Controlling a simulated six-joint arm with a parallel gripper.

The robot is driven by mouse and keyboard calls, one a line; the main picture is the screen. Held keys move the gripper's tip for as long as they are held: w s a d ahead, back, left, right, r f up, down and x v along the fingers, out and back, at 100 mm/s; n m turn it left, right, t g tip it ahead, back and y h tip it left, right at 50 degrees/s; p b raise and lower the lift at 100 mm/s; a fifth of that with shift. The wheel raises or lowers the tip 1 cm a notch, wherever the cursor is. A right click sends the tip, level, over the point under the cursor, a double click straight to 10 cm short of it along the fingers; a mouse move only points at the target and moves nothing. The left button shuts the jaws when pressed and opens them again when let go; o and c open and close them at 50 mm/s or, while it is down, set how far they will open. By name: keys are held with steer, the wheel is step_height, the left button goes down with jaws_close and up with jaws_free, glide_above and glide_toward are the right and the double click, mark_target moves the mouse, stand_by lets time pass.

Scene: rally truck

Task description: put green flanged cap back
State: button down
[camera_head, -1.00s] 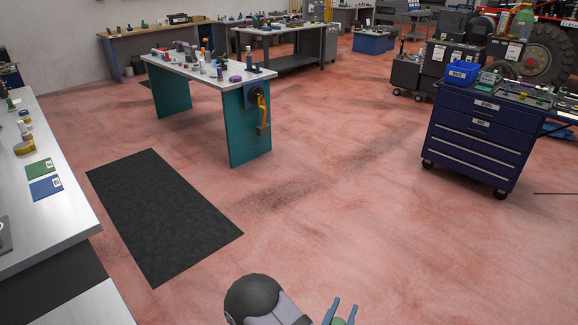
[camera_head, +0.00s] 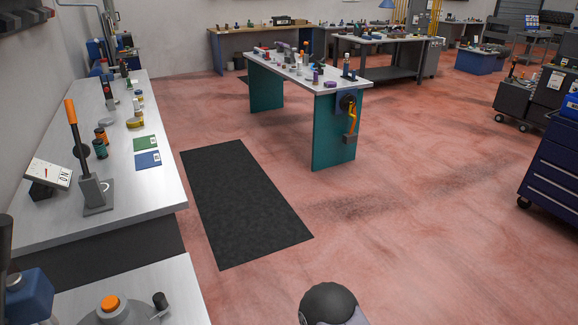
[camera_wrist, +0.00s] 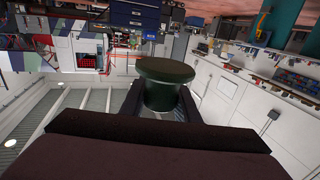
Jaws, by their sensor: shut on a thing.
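The green flanged cap (camera_wrist: 164,72) shows in the wrist view, dark green, with a wide round flange facing up in the picture and a narrower body below. My gripper (camera_wrist: 160,103) is shut on the cap's body, one finger on each side. The cap is clear of any surface in the wrist view. The lower part of the cap is hidden behind the gripper. In the head view only a dark rounded part of my arm shows at the bottom edge, and neither gripper nor cap is visible. I cannot tell where the cap belongs.
A white bench (camera_head: 158,184) along the left carries a lever with an orange grip (camera_head: 72,125) and green and blue cards. A teal-legged table (camera_head: 333,136) stands beyond the black mat (camera_head: 245,205). A blue drawer cabinet (camera_head: 556,170) is at right. The floor between is clear.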

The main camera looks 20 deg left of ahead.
steer(key=w+a+r+y+p, duration=0.15)
steer(key=a+r+p, duration=0.35)
steer(key=r+p, duration=0.7)
steer(key=w+a+f+n+t+y+b, duration=0.15)
steer(key=a+b, duration=0.25)
steer(key=a, duration=0.6)
steer(key=a+f+n+y+b, duration=0.2)
steer(key=a+y+b, duration=0.1)
steer(key=a, duration=0.7)
steer(key=w+a+f+n+t+y+b, duration=0.1)
steer(key=a+f+n+y+b, duration=0.2)
steer(key=a, duration=0.7)
steer(key=s+a+r+n+g+y+b, duration=0.1)
steer(key=s+a+n+y+b, duration=0.2)
steer(key=a, duration=0.6)
steer(key=s+a+r+g+y+b, duration=0.1)
steer(key=s+a+r+y+b, duration=0.15)
steer(key=s+a+b, duration=0.5)
steer(key=s+a+r+n+g+y+b, duration=0.2)
steer(key=s+a+r+n+y, duration=0.2)
steer(key=s+a, duration=0.6)
steer(key=a+r+y, duration=0.1)
steer(key=a, duration=0.2)
steer(key=shift+s+b, duration=0.15)
steer(key=shift+b, duration=0.25)
steer(key=shift+f+p, duration=0.5)
steer(key=shift+f, duration=4.25)
